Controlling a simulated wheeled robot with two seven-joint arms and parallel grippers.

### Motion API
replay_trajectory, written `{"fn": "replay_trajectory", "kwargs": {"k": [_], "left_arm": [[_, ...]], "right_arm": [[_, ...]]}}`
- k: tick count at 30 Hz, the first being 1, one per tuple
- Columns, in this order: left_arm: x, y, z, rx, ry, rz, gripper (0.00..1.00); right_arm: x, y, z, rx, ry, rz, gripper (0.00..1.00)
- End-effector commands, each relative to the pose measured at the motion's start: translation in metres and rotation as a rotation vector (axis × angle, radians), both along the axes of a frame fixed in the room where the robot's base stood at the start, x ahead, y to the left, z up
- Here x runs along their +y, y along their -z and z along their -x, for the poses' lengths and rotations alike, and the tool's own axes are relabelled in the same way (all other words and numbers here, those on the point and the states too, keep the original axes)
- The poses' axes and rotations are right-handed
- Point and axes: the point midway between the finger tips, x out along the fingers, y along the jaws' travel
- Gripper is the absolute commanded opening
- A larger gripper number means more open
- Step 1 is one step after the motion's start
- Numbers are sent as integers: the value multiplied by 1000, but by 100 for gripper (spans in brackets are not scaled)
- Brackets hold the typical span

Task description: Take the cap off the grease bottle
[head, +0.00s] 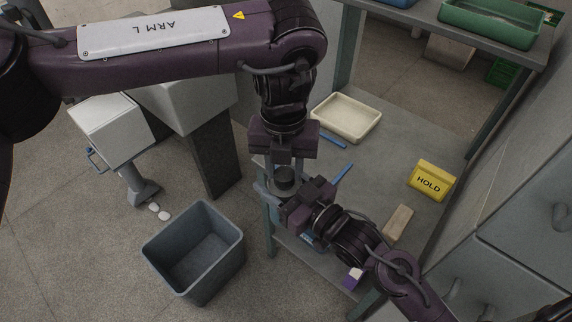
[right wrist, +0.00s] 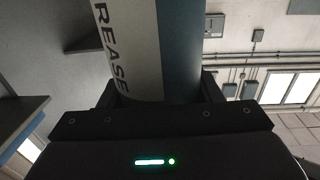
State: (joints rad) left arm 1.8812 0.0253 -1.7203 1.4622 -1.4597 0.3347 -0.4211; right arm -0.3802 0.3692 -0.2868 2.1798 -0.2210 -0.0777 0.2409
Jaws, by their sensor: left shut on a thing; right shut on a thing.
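The grease bottle (right wrist: 152,50) fills the upper middle of the right wrist view, white and blue with the letters "REASE". My right gripper (right wrist: 158,98) is shut around it there. In the head view my right gripper (head: 282,198) reaches in from the lower right, beside the table's left edge. My left gripper (head: 284,172) points down from above, shut on the dark round cap (head: 284,180), which shows between its fingers. The bottle's body is mostly hidden under the grippers in the head view. I cannot tell whether the cap is still seated on the bottle.
A grey bin (head: 171,243) stands on the floor at left. Cabinets (head: 525,225) stand at right.

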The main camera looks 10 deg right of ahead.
Motion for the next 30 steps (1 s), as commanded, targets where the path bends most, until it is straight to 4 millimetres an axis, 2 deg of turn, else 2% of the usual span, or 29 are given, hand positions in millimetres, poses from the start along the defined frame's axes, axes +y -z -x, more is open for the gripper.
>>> {"fn": "replay_trajectory", "kwargs": {"k": [2, 30], "left_arm": [[1, -2, -6, -16, -176, 6, 8], [-2, -4, 6, 13, -2197, -1, 7]], "right_arm": [[6, -1, 5, -3, -19, -3, 0], [6, 0, 4, -1, -18, -1, 0]]}}
